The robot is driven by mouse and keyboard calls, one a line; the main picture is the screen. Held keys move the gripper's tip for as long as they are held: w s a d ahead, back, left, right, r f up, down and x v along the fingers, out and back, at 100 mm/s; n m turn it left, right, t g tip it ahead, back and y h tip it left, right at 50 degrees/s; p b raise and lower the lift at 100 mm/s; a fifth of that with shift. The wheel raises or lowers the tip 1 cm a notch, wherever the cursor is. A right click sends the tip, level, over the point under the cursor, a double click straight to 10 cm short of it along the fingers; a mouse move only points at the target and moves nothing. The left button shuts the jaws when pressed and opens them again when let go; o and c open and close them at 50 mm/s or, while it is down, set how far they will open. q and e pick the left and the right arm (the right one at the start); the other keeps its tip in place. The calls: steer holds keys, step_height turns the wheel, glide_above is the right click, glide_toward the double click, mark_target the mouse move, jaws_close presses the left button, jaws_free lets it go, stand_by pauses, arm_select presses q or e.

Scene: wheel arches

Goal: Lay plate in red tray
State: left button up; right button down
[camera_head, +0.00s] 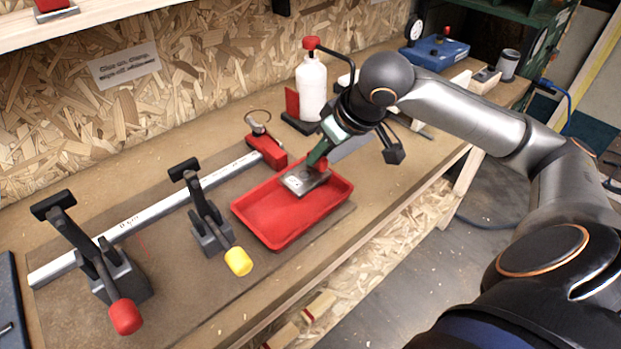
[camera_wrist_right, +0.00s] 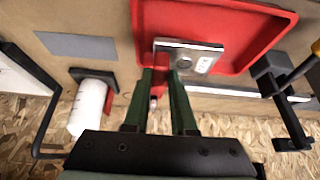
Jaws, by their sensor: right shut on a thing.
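The red tray (camera_head: 275,219) lies on the bench in the head view, and part of it shows at the top of the right wrist view (camera_wrist_right: 235,30). The small grey metal plate (camera_head: 303,182) is over the far right end of the tray; it also shows in the right wrist view (camera_wrist_right: 203,58). My right gripper (camera_head: 318,158), with green fingers, is shut on the plate, near its red part, from above. I cannot tell whether the plate touches the tray floor or hangs just above it. My left gripper is not in view.
A white bottle with a red top (camera_head: 311,88) stands behind the gripper. A metal bar (camera_head: 150,214) and two clamps, red-tipped (camera_head: 124,316) and yellow-tipped (camera_head: 238,261), are left of the tray. A blue case (camera_head: 434,53) and a mug (camera_head: 508,64) stand far right.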

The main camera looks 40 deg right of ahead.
mark_target(326, 168)
steer(key=shift+f, duration=0.65)
step_height(326, 168, down, 4)
steer(key=shift+r+b, duration=0.15)
steer(key=shift+b, duration=0.45)
steer(key=shift+f, duration=0.2)
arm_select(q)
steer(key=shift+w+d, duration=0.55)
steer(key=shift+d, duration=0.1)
arm_select(e)
steer(key=shift+r, duration=0.1)
steer(key=c, duration=1)
jaws_free()
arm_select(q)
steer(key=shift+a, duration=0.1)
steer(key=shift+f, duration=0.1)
